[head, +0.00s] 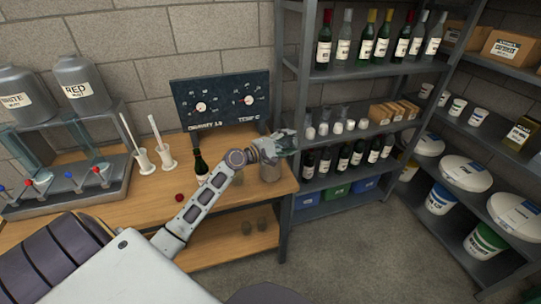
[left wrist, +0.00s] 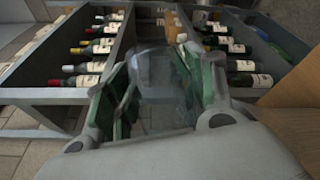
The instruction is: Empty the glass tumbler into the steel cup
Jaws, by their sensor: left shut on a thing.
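My left gripper (head: 280,147) is shut on the clear glass tumbler (left wrist: 158,85), which sits between the green-padded fingers in the left wrist view. The wrist is rolled, so the shelf bottles lie sideways in that view. The tumbler is hard to make out in the head view, and I cannot tell its exact tilt or what is in it. The steel cup (head: 270,173), a grey cylinder, stands near the right end of the wooden bench, just below the gripper in the head view. Its mouth is partly hidden by the gripper. My right gripper is not in view.
A gauge panel (head: 222,102) stands behind. A steel shelf (head: 350,75) with bottles rises close on the right.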

